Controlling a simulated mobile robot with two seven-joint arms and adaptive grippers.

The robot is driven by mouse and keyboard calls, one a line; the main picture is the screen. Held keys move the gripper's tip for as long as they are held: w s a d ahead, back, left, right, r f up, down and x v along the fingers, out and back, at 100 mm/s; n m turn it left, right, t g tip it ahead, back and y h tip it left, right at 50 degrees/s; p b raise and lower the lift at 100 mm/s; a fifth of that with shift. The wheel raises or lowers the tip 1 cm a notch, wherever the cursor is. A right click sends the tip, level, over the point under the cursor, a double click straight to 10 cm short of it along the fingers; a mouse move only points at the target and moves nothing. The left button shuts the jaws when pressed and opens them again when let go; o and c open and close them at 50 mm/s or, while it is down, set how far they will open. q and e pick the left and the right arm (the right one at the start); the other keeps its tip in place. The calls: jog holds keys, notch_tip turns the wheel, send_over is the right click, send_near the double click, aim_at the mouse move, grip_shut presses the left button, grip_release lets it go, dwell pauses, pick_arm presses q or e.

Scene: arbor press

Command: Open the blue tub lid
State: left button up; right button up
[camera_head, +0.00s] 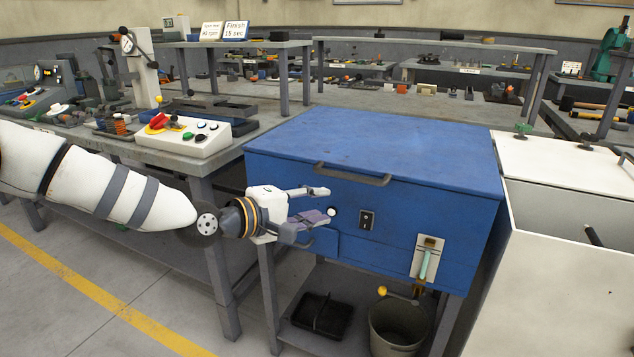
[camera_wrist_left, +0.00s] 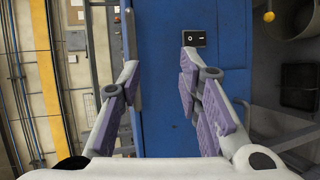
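The blue tub (camera_head: 400,235) stands at the centre of the head view. Its flat blue lid (camera_head: 390,145) is down, with a grey bar handle (camera_head: 352,177) on the front edge. My left gripper (camera_head: 323,202) is in front of the tub's front face, just below and left of the handle. In the left wrist view, my left gripper (camera_wrist_left: 158,75) is open with its purple pads apart and nothing between them. The blue front (camera_wrist_left: 160,60) shows beyond the fingers. I cannot tell whether a fingertip touches it. My right gripper is not in view.
A black switch (camera_head: 366,219) and a lever panel (camera_head: 427,257) are on the tub's front. A bucket (camera_head: 398,325) and black tray (camera_head: 320,315) sit below. A control box (camera_head: 184,137) is on the left bench. A white tank (camera_head: 560,285) stands close on the right.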

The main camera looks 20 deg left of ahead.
aim_at(347, 177)
pick_arm(q)
jog(key=shift+n+t, duration=0.3)
jog(key=shift+t, duration=0.1)
jog(key=w+d, duration=0.1)
jog(key=w, duration=0.3)
jog(key=w+d+b, duration=0.1)
jog(key=w, duration=0.3)
jog(key=w+d+b, duration=0.1)
jog(key=w, duration=0.3)
jog(key=shift+r, duration=0.5)
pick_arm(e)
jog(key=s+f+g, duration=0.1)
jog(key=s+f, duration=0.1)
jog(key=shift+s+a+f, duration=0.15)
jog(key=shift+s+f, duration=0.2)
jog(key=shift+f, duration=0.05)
pick_arm(q)
grip_shut()
